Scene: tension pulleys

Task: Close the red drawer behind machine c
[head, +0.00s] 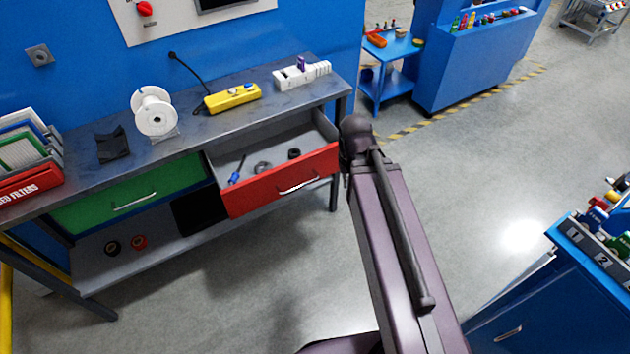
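The red drawer (280,181) is pulled open under the right part of the workbench (75,180). Its front has a metal handle (298,186). Inside lie a blue-handled tool (237,172) and dark rings (263,167). My dark purple arm rises from the bottom of the head view. Its upper end appears close to the drawer's right front corner; I cannot tell whether they touch. No gripper fingers can be made out.
A green drawer (130,193) sits shut at the left. On the bench are a white spool (155,112), a yellow power strip (232,97) and a white block (302,74). A blue cabinet (560,295) stands at lower right. The floor in front of the bench is clear.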

